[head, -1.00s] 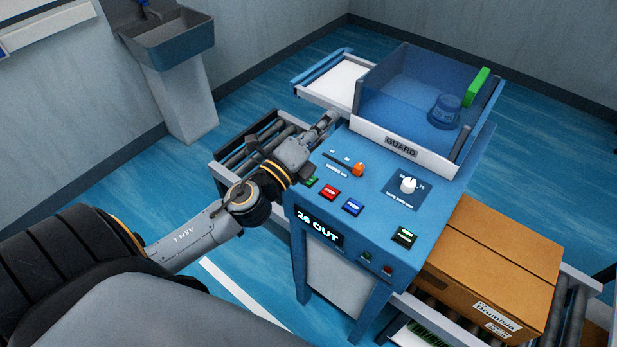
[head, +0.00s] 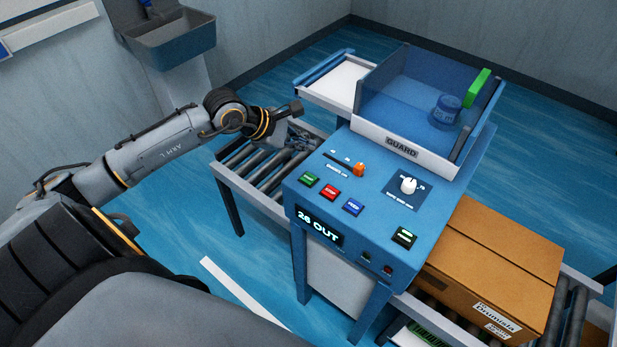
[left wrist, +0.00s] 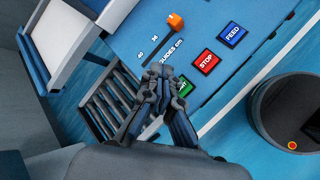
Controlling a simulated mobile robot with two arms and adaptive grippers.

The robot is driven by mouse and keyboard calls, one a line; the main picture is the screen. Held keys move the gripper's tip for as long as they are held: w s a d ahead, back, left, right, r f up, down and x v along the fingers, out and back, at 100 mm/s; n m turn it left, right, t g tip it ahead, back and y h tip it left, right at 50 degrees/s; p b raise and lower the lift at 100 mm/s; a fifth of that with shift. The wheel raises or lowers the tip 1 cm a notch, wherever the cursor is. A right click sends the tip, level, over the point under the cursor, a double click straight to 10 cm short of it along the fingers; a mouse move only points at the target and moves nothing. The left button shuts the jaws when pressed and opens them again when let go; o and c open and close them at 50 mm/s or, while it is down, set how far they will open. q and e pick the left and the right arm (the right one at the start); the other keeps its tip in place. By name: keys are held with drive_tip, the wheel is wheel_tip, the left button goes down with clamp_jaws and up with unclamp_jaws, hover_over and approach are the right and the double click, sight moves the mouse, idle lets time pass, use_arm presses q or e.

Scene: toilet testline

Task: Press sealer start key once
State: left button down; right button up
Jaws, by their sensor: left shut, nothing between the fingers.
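The sealer (head: 372,170) is a blue machine with a sloped control panel. A green key (head: 309,180) sits at the panel's left, beside a red key (head: 330,192) and a blue key (head: 353,207). In the left wrist view the green key (left wrist: 185,88) is partly hidden by my fingers; the red one reads STOP and the blue one FEED. My left gripper (head: 303,138) is shut and empty, above the roller conveyor, behind and left of the green key and apart from it. It also shows in the left wrist view (left wrist: 160,72). My right gripper is not in view.
A display (head: 319,228) is on the front. A clear guard (head: 410,95) stands behind. A cardboard box (head: 495,265) sits at right; a roller conveyor (head: 262,165) runs at left.

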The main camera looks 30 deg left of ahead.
sight(306, 179)
use_arm(q)
drive_tip(key=shift+f, duration=0.15)
wheel_tip(306, 179, down, 8)
drive_tip(key=b, duration=0.4)
drive_tip(key=shift+f+b, duration=0.35)
drive_tip(key=shift+b, duration=0.15)
idle(1.2)
drive_tip(key=shift+f+b, duration=0.35)
drive_tip(key=shift+b, duration=0.25)
